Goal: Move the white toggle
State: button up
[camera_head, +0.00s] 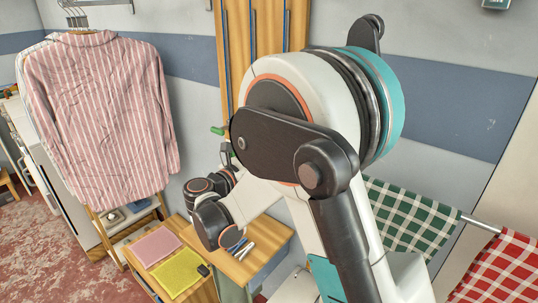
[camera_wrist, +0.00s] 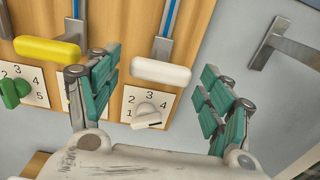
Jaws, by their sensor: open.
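In the wrist view, a white bar-shaped handle (camera_wrist: 160,72) sits at the end of a flat metal lever with a blue strip, on a wooden panel (camera_wrist: 125,20). Below it, a white rotary knob (camera_wrist: 147,114) is on a numbered dial plate. My gripper (camera_wrist: 158,78) is open, with teal-padded fingers on either side of the white handle in the picture. I see no contact with the handle; the depth gap is hard to judge. In the head view my arm hides the white handle and knob.
A yellow handle (camera_wrist: 47,49) and a green knob (camera_wrist: 14,92) are to the left. A metal bracket (camera_wrist: 277,45) juts from the wall on the right. In the head view, a striped shirt (camera_head: 100,120) hangs left and folded cloths (camera_head: 180,273) lie on a wooden table.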

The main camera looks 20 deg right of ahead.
jog(key=v, duration=1)
jog(key=shift+s+a, duration=0.2)
jog(key=shift+a, duration=0.05)
